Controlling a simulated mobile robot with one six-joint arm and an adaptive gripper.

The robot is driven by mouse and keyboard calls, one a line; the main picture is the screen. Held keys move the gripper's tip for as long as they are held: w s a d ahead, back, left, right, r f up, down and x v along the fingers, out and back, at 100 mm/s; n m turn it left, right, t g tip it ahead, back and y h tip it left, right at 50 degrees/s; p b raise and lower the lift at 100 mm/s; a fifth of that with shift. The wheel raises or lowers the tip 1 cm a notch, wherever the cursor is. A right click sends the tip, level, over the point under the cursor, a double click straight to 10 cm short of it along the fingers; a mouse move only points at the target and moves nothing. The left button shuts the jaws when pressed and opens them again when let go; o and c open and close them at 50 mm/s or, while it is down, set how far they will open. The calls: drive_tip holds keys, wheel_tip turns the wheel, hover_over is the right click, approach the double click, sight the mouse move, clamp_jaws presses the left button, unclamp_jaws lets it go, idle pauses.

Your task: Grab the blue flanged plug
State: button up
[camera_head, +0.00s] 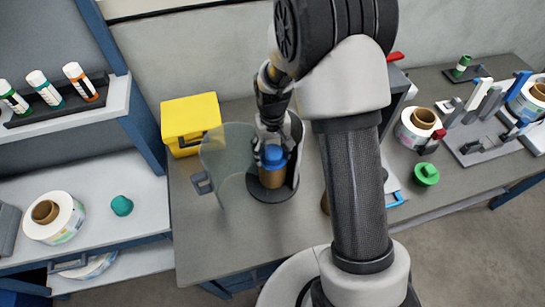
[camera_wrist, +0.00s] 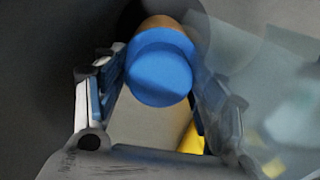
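The blue flanged plug (camera_head: 273,155) sits on top of a brown core (camera_head: 273,186), which stands upright on a dark round base (camera_head: 256,188) inside a curved housing. In the wrist view, the round blue face of the plug (camera_wrist: 159,76) shows at the upper middle, with the brown core (camera_wrist: 165,23) behind it. My gripper (camera_head: 272,147) points down over the plug. In the wrist view its two fingers (camera_wrist: 158,85) are spread, one on each side of the plug. Whether their pads touch it is hard to tell.
A clear curved guard (camera_head: 226,165) with a grey handle (camera_head: 203,183) stands left of the housing. A yellow box (camera_head: 190,120) is behind it. A green flanged plug (camera_head: 426,173) lies right of my arm; a teal plug (camera_head: 121,205) and label reel (camera_head: 58,222) are on the left shelf.

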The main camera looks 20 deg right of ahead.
drive_tip(key=c, duration=0.8)
